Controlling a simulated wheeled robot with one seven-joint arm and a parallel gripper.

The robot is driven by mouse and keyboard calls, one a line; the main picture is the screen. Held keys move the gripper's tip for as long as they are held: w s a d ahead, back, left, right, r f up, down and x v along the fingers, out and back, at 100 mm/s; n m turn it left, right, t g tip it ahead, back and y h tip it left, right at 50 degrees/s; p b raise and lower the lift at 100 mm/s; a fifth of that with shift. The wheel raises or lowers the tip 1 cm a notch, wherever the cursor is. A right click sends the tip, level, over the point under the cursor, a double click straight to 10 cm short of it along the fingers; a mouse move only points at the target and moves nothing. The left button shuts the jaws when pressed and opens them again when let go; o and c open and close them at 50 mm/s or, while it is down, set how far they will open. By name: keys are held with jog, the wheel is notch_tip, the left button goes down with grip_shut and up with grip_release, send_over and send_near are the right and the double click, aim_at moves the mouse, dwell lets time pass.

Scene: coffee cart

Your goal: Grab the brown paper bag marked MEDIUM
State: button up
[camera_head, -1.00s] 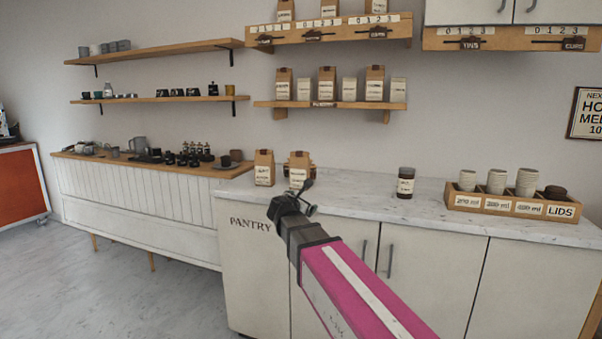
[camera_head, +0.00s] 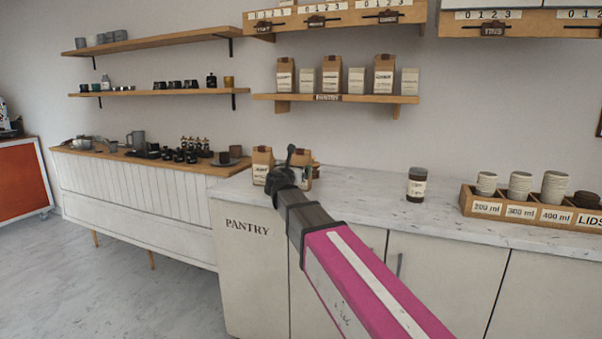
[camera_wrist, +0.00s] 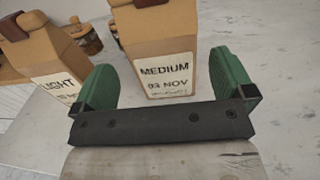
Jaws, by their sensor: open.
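The brown paper bag marked MEDIUM (camera_wrist: 158,50) stands upright on the marble counter in the wrist view, with a white label reading MEDIUM and 03 NOV. My gripper (camera_wrist: 168,80) is open, its two green fingers on either side of the bag's lower front, and nothing is clamped. How far the fingers reach along the bag's sides I cannot tell. In the head view my gripper (camera_head: 290,165) covers much of this bag (camera_head: 304,168). A second brown bag, marked LIGHT (camera_wrist: 45,60), stands to the left, close to the left finger; it also shows in the head view (camera_head: 262,165).
A dark jar (camera_head: 416,186) stands on the counter to the right, and a wooden cup box (camera_head: 505,211) further right. A pantry shelf (camera_head: 350,98) with several bags hangs above. The counter between the MEDIUM bag and the jar is clear.

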jog(key=x, duration=0.7)
jog(key=shift+s+f, duration=0.1)
jog(key=c, duration=0.8)
